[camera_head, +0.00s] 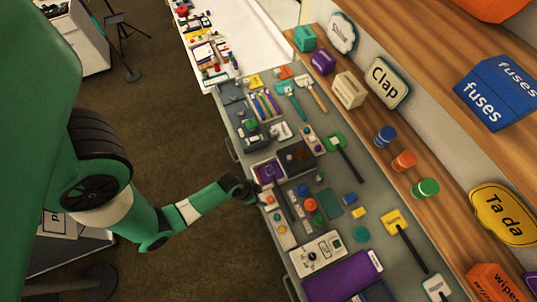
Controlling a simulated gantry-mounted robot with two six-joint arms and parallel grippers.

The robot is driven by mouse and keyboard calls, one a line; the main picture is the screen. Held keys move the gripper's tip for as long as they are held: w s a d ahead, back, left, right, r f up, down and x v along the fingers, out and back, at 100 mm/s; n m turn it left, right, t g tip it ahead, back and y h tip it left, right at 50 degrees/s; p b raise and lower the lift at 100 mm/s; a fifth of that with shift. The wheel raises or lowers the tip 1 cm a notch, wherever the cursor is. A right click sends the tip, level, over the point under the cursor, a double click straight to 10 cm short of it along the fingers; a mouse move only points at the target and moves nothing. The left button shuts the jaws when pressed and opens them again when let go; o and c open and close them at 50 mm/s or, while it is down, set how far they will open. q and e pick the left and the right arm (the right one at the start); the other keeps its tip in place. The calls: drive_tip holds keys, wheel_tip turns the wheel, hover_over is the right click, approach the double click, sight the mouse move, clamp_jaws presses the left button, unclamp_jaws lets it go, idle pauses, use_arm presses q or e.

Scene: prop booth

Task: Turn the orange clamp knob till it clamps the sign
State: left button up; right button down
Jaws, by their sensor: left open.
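My left gripper (256,191) reaches in from the left at the near edge of the grey workbench (240,118). It is dark and small here, beside a purple tray (268,171) and a small box with an orange button. It is open, and I see nothing held in it. A round orange-red knob-like thing (311,205) stands on the bench to the right of the gripper, apart from it. I cannot tell whether it is the clamp knob. A yellow sign on a dark stick (394,221) and a green one (336,141) lie on the bench. No clamped sign is clear. My right gripper is out of view.
The bench is crowded with small parts, a white control panel (318,254) and a purple case (342,277). A wooden shelf (440,205) along the back holds spools and boxes. A "Clap" sign (386,82) is behind it. Brown floor (195,125) lies open on the left.

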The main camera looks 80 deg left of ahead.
sight(270, 199)
use_arm(q)
drive_tip(key=b+x, duration=0.2)
drive_tip(key=x, duration=0.6)
drive_tip(key=shift+f, duration=0.25)
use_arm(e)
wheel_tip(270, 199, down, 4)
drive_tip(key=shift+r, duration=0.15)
use_arm(q)
drive_tip(key=shift+c, duration=0.3)
clamp_jaws()
